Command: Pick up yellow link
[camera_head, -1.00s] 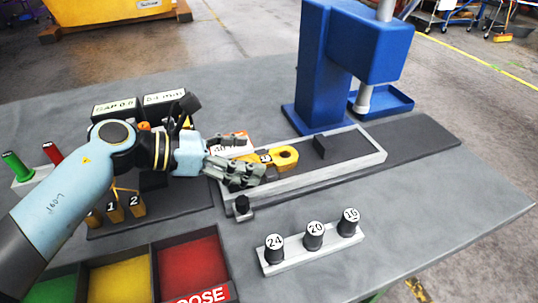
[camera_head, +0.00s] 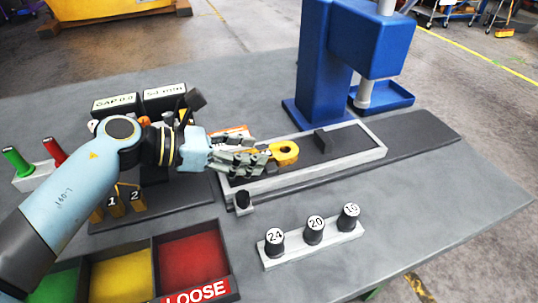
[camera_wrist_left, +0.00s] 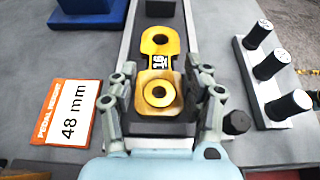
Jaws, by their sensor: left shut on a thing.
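The yellow link (camera_head: 282,160) lies along the grey tray-like fixture (camera_head: 352,168), one ring end showing past my fingers in the head view. In the head view the fingers hide the near end. I cannot tell whether the link touches the fixture floor. My right gripper is not in view.
A blue press (camera_head: 322,65) stands behind the fixture. Coloured bins (camera_head: 192,262) lie front left. A card reading 48 mm (camera_wrist_left: 70,112) lies beside the fixture. The table's right side is clear.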

